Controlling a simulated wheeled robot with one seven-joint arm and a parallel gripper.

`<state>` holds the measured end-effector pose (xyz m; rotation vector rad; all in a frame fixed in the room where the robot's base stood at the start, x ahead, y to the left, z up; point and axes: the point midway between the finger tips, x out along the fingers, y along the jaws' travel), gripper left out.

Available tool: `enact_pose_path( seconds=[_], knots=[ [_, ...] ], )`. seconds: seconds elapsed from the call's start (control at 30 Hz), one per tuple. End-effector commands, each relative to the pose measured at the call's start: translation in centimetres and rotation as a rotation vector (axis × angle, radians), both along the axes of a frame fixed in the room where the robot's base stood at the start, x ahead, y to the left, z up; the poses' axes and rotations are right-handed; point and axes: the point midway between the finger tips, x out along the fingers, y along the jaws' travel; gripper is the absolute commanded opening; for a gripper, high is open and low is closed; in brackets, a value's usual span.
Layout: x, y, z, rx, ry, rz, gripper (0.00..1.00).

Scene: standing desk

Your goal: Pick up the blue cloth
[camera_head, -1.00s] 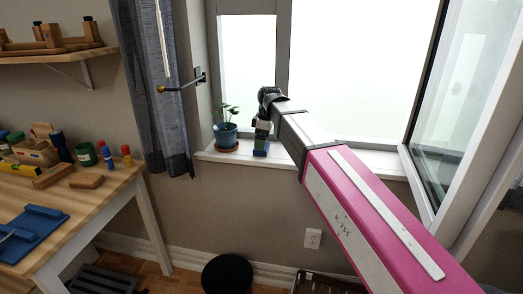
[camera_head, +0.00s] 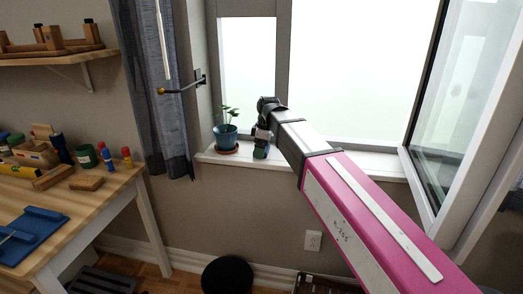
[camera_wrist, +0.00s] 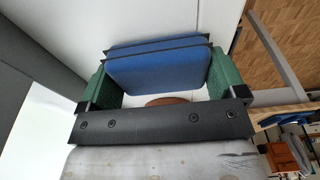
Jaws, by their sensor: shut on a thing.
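The blue cloth (camera_wrist: 158,68) shows in the wrist view as a thick folded pad lying between the two green fingers of my gripper (camera_wrist: 160,62). The fingers sit against its left and right sides and are shut on it. In the head view my gripper (camera_head: 261,151) points down at the white windowsill, just right of the potted plant. The cloth is hidden behind the fingers there, and I cannot tell whether it still touches the sill.
The potted plant (camera_head: 226,136) on its brown saucer stands close left of my gripper. The curtain (camera_head: 168,110) hangs further left. The open window pane (camera_head: 462,110) is at the right. A wooden workbench (camera_head: 110,195) with blocks and tools is at the left.

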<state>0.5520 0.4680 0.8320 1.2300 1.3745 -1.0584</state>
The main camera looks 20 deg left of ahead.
Motion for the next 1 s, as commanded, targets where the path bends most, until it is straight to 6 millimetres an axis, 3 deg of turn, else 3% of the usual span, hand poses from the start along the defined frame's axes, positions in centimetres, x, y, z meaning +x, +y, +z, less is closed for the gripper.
enact_pose_path(
  seconds=[0.17, 0.37, 0.5, 0.7, 1.0],
  knots=[
    [0.0, 0.0, 1.3, 0.001, -0.002, 0.0, 0.63],
    [0.0, 0.1, 4.3, 0.002, -0.003, 0.0, 0.63],
    [-3.4, 1.9, 6.1, 0.001, -0.002, 0.004, 0.63],
    [-6.9, 3.9, 8.6, 0.001, -0.001, 0.003, 0.63],
    [-9.8, 5.7, 10.6, 0.0, 0.0, 0.001, 0.63]
  ],
)
